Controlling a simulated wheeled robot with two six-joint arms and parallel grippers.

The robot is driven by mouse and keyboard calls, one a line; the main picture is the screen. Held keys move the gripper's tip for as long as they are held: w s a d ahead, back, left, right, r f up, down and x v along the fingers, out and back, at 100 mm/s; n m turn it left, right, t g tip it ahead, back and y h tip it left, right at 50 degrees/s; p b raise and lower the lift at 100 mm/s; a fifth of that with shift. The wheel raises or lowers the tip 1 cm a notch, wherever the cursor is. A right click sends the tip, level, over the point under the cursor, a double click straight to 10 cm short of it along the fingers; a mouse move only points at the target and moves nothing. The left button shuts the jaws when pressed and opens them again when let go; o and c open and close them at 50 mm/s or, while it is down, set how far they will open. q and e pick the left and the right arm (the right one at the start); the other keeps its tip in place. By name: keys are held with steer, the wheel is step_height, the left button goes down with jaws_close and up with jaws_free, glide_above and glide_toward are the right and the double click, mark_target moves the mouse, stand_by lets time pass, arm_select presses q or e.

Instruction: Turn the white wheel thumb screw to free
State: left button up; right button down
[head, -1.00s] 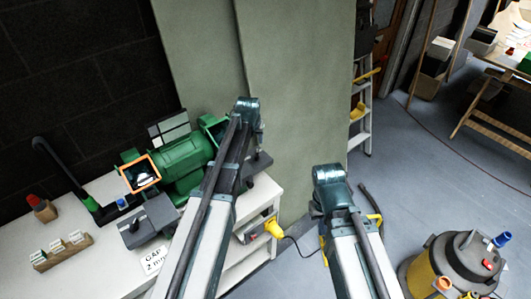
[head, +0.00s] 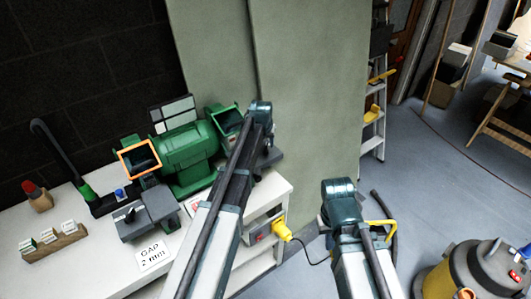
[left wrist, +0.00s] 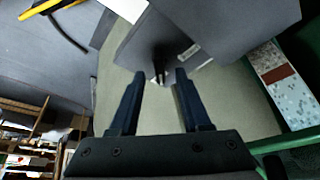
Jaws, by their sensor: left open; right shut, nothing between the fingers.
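The green bench grinder (head: 188,155) stands on a white bench. An orange-framed guard (head: 139,158) is at its left end and a green guard (head: 228,119) at its right end. The right tool rest (head: 270,158) is partly hidden by my left arm. In the left wrist view, a small dark thumb screw (left wrist: 159,72) sticks out under the grey tool rest (left wrist: 225,25). My left gripper (left wrist: 160,76) is open, its fingertips on either side of the screw; I cannot tell whether they touch it. A speckled pale wheel (left wrist: 290,85) shows at right. My right gripper is not visible.
The left tool rest (head: 150,217) and a "GAP 2 mm" card (head: 153,256) are on the bench (head: 85,275). A wooden block with labelled pieces (head: 52,242) is at left. A yellow-black vacuum (head: 470,270) stands on the floor.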

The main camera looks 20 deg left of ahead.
arm_select(q)
steer(key=shift+b+x, duration=0.5)
steer(key=shift+x, duration=0.6)
steer(key=shift+r, duration=0.1)
jaws_close()
